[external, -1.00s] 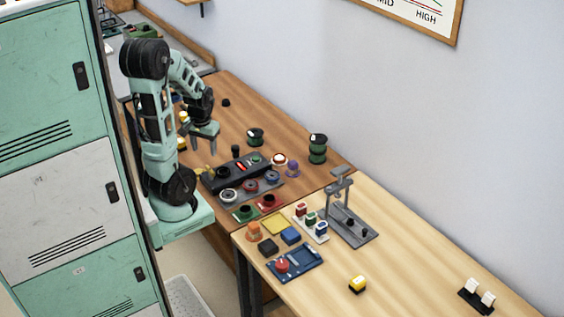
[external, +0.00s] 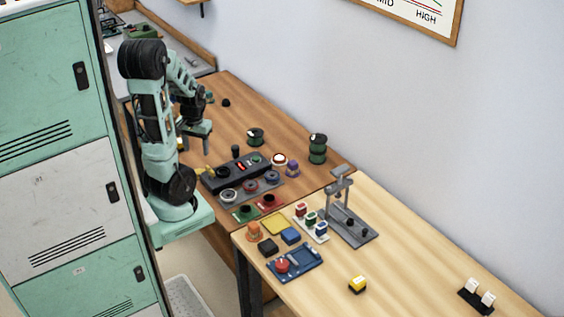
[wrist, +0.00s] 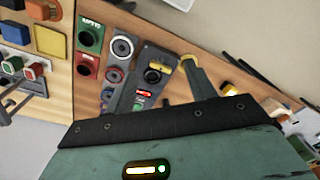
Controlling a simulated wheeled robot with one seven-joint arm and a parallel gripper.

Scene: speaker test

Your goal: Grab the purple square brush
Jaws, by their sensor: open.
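A small purple object (external: 292,168) stands on the brown table at the right end of the dark control panel in the external view. It is too small there to tell whether it is a square brush. I cannot make it out in the wrist view. My gripper (external: 195,139) is over the brown table to the left of it, with the panel between them, and apart from it. In the wrist view my gripper (wrist: 158,78) has its fingers spread, with nothing held between them, and the panel shows beyond them.
The dark panel (external: 236,174) and a grey strip of round rings (external: 250,188) fill the table's front middle. Green spools (external: 318,149) stand behind. A grey stand (external: 349,225) and several coloured blocks occupy the lighter table.

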